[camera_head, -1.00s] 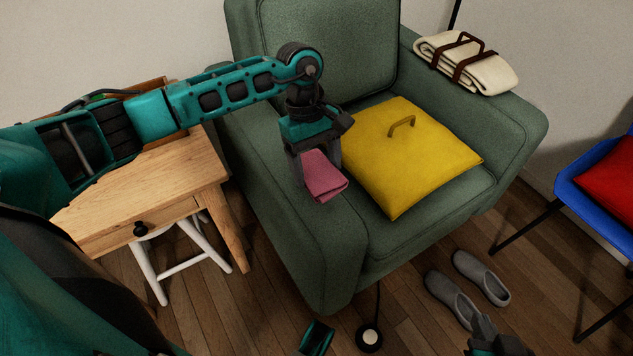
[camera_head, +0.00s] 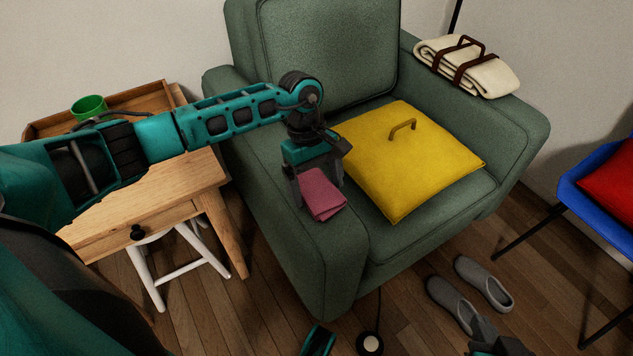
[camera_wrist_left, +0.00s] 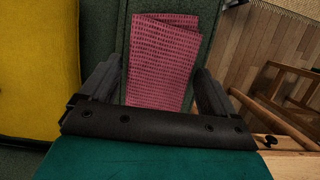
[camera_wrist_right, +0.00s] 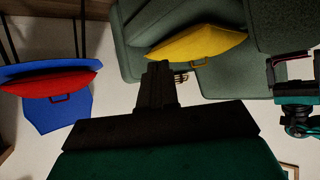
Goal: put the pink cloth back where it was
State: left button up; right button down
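The folded pink cloth (camera_head: 322,195) is at the near left armrest of the green armchair (camera_head: 285,205). My left gripper (camera_head: 316,180) points down over the armrest, with its fingers at the cloth's two sides. In the left wrist view the cloth (camera_wrist_left: 163,62) lies between the finger tips, with a thin dark strip at its left edge. It has travelled with the gripper, so I take it as held. I cannot tell whether it touches the armrest. My right gripper (camera_wrist_right: 158,82) is shut and empty, low at the front in the head view (camera_head: 492,335).
A yellow cushion (camera_head: 410,160) with a handle lies on the seat. A strapped cream blanket (camera_head: 468,66) is on the far armrest. A wooden table (camera_head: 170,190) with a tray (camera_head: 152,97) and green cup (camera_head: 89,107) stands left. Grey slippers (camera_head: 485,282) are on the floor.

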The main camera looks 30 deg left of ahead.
pick_arm(q)
jog(key=shift+o, duration=0.8)
pick_arm(e)
jog(key=shift+r, duration=0.1)
pick_arm(q)
jog(key=shift+r+p, duration=0.25)
jog(key=shift+p, duration=0.05)
jog(key=p+v, duration=0.2)
jog(key=v, duration=1)
pick_arm(e)
jog(key=shift+s+d+r, duration=0.15)
jog(key=shift+d+r, duration=0.3)
pick_arm(q)
jog(key=shift+d, duration=0.1)
